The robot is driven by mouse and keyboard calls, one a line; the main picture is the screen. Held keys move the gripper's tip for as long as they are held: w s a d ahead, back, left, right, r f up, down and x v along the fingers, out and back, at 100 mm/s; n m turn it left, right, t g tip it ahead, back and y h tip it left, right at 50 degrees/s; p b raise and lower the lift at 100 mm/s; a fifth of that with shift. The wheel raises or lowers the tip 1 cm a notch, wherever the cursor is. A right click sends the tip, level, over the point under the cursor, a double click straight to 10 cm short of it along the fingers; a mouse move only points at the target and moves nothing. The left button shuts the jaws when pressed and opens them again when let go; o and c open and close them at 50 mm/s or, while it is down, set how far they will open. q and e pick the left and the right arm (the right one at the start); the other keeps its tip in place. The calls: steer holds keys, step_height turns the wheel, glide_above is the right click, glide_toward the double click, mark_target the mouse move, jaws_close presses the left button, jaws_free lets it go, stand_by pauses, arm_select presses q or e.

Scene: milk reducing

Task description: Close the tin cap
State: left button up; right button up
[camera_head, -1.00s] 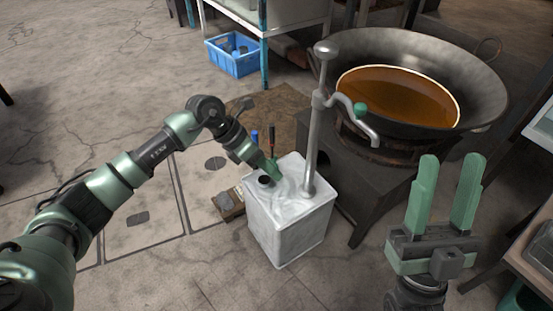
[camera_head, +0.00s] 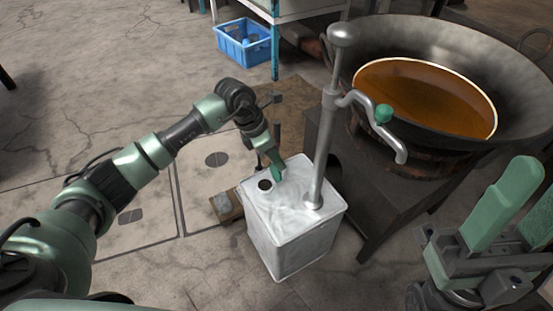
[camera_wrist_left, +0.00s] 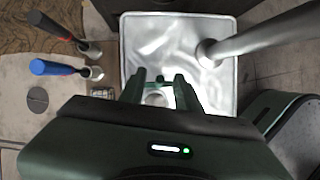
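The tin (camera_head: 300,232) is a pale metal square can standing upright on the floor, with a dark round opening (camera_head: 264,184) at its top left. Its top also shows in the left wrist view (camera_wrist_left: 175,40). My left gripper (camera_head: 277,174) is over the tin's top, just right of the opening. In the left wrist view its fingers (camera_wrist_left: 160,76) are apart, with a pale round part (camera_wrist_left: 158,97) between them. I cannot tell whether this is the cap, nor whether the fingers touch it. My right gripper (camera_head: 528,190) is open and empty at the right edge.
A metal pump (camera_head: 325,130) with a spout rises from the tin's right side. A large wok (camera_head: 430,90) of brown liquid sits on a dark stove behind right. A blue crate (camera_head: 243,45) stands further back.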

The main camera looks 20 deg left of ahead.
arm_select(q)
jaws_close()
stand_by(1.5)
